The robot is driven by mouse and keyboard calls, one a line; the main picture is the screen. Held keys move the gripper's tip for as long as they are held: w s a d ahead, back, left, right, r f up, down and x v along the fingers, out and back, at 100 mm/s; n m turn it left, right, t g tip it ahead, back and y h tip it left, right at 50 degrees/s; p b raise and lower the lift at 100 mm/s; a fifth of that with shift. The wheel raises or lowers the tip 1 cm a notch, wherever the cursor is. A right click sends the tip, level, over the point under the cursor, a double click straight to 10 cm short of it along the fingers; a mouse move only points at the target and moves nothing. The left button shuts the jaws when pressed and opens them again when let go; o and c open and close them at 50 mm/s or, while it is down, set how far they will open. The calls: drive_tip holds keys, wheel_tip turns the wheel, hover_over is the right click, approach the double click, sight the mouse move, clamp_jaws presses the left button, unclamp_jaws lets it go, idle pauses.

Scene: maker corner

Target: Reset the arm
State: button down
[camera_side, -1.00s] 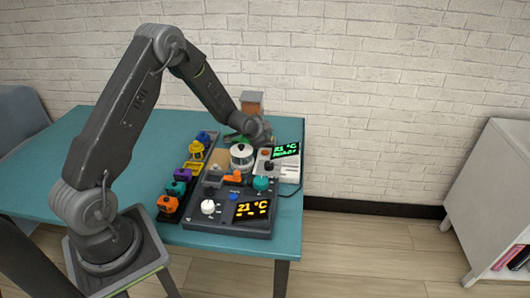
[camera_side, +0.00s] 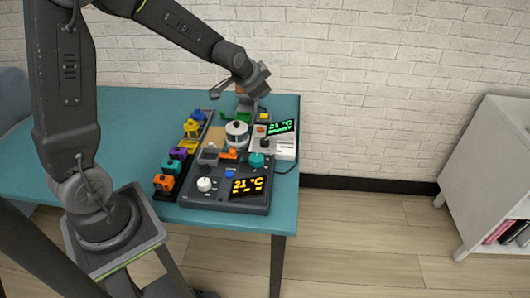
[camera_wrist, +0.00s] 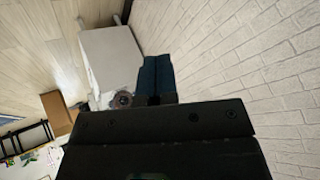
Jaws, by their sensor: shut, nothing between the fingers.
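My gripper (camera_side: 258,80) is raised above the back of the teal table (camera_side: 120,125), in front of the brick wall. It is shut with nothing held. It is clear of the devices below it. In the wrist view, dark parts of my gripper (camera_wrist: 157,78) fill the lower middle, with the white cabinet and floor beyond. The upper arm stands steep and the forearm reaches across to the right.
A dark control panel (camera_side: 215,193) with a white knob (camera_side: 204,184) and orange display stands at the table's front. A white-lidded pot (camera_side: 236,133) and light device (camera_side: 284,150) are behind it. Several coloured pieces sit on a dark rail (camera_side: 167,193). A white cabinet (camera_side: 485,170) stands right.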

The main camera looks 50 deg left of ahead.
drive_tip(key=s+d+r+n, duration=0.1)
drive_tip(key=s+d+r, duration=0.2)
drive_tip(key=s, duration=0.5)
drive_tip(key=s+d+r+n+g+h, duration=0.1)
drive_tip(key=s+d+r, duration=0.2)
drive_tip(key=s, duration=0.6)
drive_tip(key=s+d+r+n+g+h, duration=0.1)
drive_tip(key=s+d+r, duration=0.2)
drive_tip(key=s+d, duration=0.3)
drive_tip(key=s, duration=0.3)
drive_tip(key=shift+s+d+r, duration=0.2)
drive_tip(key=shift+d+r, duration=0.05)
drive_tip(key=shift+d, duration=0.05)
drive_tip(key=w+a+n+g, duration=0.1)
drive_tip(key=w+a+n, duration=0.25)
drive_tip(key=w, duration=0.35)
drive_tip(key=w+a+r+n+g, duration=0.1)
drive_tip(key=w+a+n, duration=0.1)
drive_tip(key=w+n, duration=0.35)
drive_tip(key=w+a+n+g, duration=0.1)
drive_tip(key=w+a+n, duration=0.25)
drive_tip(key=w, duration=0.45)
drive_tip(key=w+a+f+n+g, duration=0.2)
drive_tip(key=w+a+f+n, duration=1.1)
drive_tip(key=f, duration=0.4)
drive_tip(key=shift+a+n+g, duration=0.3)
drive_tip(key=shift+n, duration=0.45)
